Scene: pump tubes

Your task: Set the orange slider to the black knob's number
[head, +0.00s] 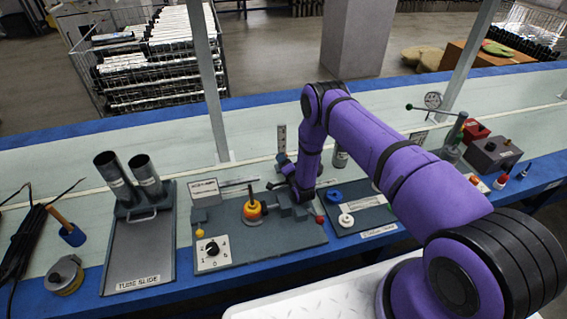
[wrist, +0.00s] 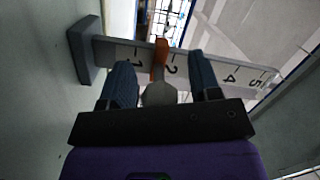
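The upright grey scale (head: 281,138) stands behind the work panel in the head view. In the wrist view the scale (wrist: 238,72) lies sideways, its foot at left, with 1, 2, 4 and 5 readable; my right finger hides the stretch between 2 and 4. The orange slider (wrist: 160,58) sits between the 1 and 2 marks, closer to 2. A grey rounded end (wrist: 160,94) projects from it toward me. My gripper (wrist: 162,82) is open, one finger each side of this end, apart from it. The black knob (head: 212,248) is on a white numbered dial; its setting is too small to read.
The panel (head: 285,240) carries a yellow-orange ring stack (head: 252,208) and a red-tipped lever. The tube slide (head: 140,250) with two dark tubes is at left. A panel with blue and white knobs is right of my gripper. A grey post rises behind.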

